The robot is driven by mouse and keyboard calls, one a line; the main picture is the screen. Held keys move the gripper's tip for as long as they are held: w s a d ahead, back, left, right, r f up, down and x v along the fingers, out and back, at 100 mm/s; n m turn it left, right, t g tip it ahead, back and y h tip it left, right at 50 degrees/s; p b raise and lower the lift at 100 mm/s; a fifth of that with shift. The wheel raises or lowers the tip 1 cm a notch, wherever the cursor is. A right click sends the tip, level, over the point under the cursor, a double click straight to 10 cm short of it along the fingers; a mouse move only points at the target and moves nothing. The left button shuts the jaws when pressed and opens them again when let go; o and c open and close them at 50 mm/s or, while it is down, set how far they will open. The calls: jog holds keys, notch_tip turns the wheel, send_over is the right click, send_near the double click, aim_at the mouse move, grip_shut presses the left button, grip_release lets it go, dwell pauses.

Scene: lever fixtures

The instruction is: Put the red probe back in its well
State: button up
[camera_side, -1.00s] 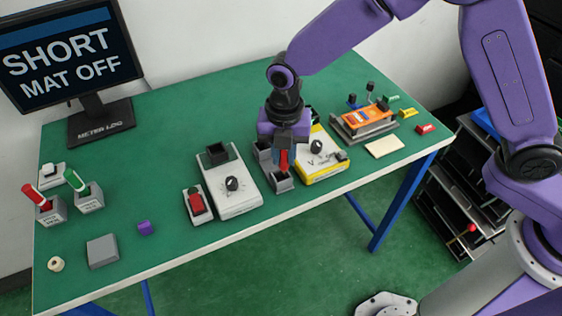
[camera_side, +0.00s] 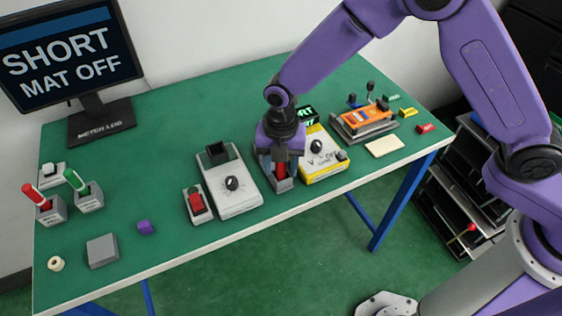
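A red probe (camera_side: 35,195) stands tilted in a small grey block, its well (camera_side: 52,214), at the left of the table. A green probe (camera_side: 75,181) stands in a similar block (camera_side: 91,200) beside it. My gripper (camera_side: 281,168) points down, far to the right of these, over a grey fixture (camera_side: 283,185) between the white box and the yellow meter. A red piece (camera_side: 281,171) in that fixture shows at my fingertips. My fingers hide part of it, so I cannot tell whether they grip it.
The white box (camera_side: 238,204) with a black knob and the yellow meter (camera_side: 322,167) flank my gripper closely. A monitor (camera_side: 65,60) reads "SHORT MAT OFF". A grey block (camera_side: 102,251) and a purple piece (camera_side: 146,227) lie at front left. The table's middle back is clear.

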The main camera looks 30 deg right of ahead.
jog(key=shift+r, duration=0.1)
notch_tip(320, 180, up, 11)
jog(key=shift+r, duration=0.55)
jog(key=shift+s+d+r, duration=0.2)
jog(key=shift+s+d, duration=0.05)
jog(key=shift+d, duration=0.05)
jog(key=s+d+r+m, duration=0.3)
jog(key=s+d+m, duration=1.4)
jog(key=s+d, duration=0.7)
jog(key=d, duration=0.2)
jog(key=shift+s+d, duration=0.3)
jog(key=shift+s, duration=0.05)
